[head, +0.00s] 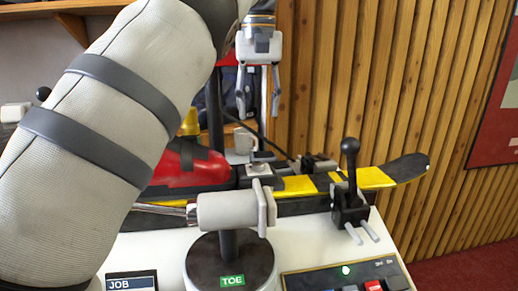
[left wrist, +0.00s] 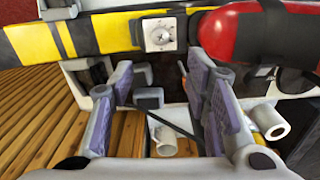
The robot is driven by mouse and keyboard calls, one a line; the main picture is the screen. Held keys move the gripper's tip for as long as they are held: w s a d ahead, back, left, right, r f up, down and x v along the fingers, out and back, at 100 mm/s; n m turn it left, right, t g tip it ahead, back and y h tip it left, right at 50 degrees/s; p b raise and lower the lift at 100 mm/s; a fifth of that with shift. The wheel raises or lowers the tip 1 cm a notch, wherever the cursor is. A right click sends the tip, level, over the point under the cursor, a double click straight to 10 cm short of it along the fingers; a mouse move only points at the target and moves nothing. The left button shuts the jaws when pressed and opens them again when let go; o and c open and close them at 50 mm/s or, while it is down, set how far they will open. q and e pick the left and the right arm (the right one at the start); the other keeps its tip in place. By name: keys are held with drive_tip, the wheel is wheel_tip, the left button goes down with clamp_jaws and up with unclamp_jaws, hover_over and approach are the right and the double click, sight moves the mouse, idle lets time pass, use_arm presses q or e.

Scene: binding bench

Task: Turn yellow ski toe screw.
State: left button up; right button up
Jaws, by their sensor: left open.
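A ski with yellow and black bands (head: 374,177) lies across the bench. It also crosses the top of the left wrist view (left wrist: 100,33). A pale square plate with a small round screw head (left wrist: 160,36) sits on the ski beside the red boot (left wrist: 250,40). The plate seems to show in the head view (head: 258,169), right of the boot (head: 190,165). My left gripper (head: 260,108) hangs fingers down behind the ski, open and empty. In the left wrist view, its fingers (left wrist: 158,78) stand apart and the plate appears beyond them, not touched. My right gripper is not in view.
In front of the ski, a grey cylinder on a dark round base (head: 230,262) carries a green TOE label. A black lever (head: 349,190) and a button panel (head: 350,276) with a lit green light stand to its right. A slatted wood wall (head: 400,80) is behind.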

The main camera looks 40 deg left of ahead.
sight(258, 163)
use_arm(q)
drive_tip(key=f, duration=0.7)
drive_tip(key=f+p, duration=0.1)
drive_tip(key=f, duration=0.3)
drive_tip(key=shift+s+d+f, duration=0.2)
drive_tip(key=shift+s+f, duration=0.05)
drive_tip(key=shift+f, duration=0.1)
drive_tip(key=shift+c, duration=0.4)
clamp_jaws()
